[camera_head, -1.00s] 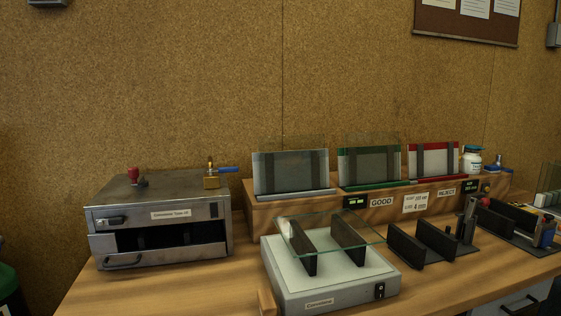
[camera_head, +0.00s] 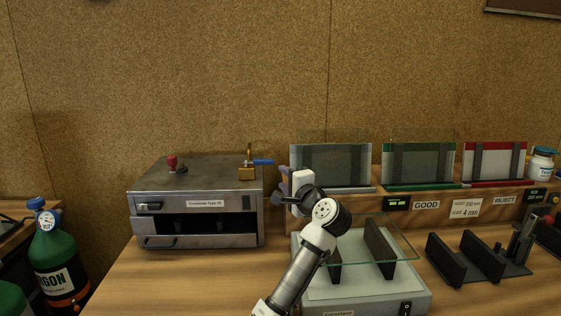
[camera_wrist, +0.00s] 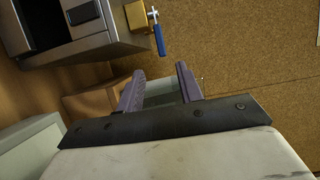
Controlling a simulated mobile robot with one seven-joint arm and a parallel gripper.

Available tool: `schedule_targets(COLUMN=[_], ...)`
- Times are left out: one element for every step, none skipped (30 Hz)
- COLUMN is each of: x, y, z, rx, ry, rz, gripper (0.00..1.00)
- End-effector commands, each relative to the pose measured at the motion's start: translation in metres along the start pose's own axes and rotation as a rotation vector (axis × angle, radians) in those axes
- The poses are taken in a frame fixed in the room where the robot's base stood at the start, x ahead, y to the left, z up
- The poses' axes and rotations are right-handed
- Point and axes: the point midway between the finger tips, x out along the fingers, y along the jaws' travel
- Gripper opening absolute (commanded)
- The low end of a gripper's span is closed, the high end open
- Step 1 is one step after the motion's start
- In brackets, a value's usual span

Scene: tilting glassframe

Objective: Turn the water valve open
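The water valve is a brass fitting (camera_head: 247,173) with a blue lever handle (camera_head: 263,162). It stands on the rear right of the top of a steel oven-like box (camera_head: 215,165). The lever points right, roughly level, off the brass body. In the wrist view the brass body (camera_wrist: 141,15) and the blue lever (camera_wrist: 158,38) show at the top. My gripper (camera_head: 283,187) is to the right of the box, lower than the lever and apart from it. In the wrist view its two purple fingers (camera_wrist: 159,74) are spread with nothing between them.
A red knob (camera_head: 172,162) stands on the box's left top. A wooden rack (camera_head: 400,217) holds several glass panes at right. A glass sheet (camera_head: 400,242) lies over dark supports on a grey unit (camera_head: 360,296) beneath my arm. A green argon bottle (camera_head: 55,260) stands at left.

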Motion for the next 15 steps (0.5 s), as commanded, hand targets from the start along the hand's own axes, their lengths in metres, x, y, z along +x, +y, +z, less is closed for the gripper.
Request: schedule_targets(x=[0.007, 0.011, 0.018, 0.024, 0.029, 0.038, 0.045, 0.051, 0.059, 0.065, 0.071, 0.079, 0.084, 0.089, 0.096], y=[-0.002, -0.003, -0.003, -0.003, -0.004, -0.004, -0.004, -0.004, -0.004, -0.004, -0.004, -0.004, -0.004, -0.004, -0.004], z=[0.001, 0.001, 0.002, 0.002, 0.002, 0.002, 0.002, 0.002, 0.002, 0.002, 0.002, 0.002, 0.002, 0.002, 0.002], rx=[0.0, -0.001, 0.0, 0.0, 0.0, 0.0, 0.0, -0.001, -0.001, -0.001, -0.001, -0.002, -0.002, -0.002, -0.003], ry=[-0.003, -0.003, -0.003, -0.004, -0.003, -0.004, -0.003, -0.004, -0.003, -0.002, -0.002, -0.002, -0.002, -0.002, -0.002], rz=[0.0, 0.001, 0.0, 0.001, 0.0, 0.001, 0.001, 0.001, 0.001, 0.001, 0.001, 0.001, 0.0, 0.001, 0.001], gripper=[0.36, 0.36, 0.36, 0.36, 0.36, 0.36, 0.36, 0.36, 0.36, 0.36, 0.36, 0.36, 0.36, 0.36, 0.36])
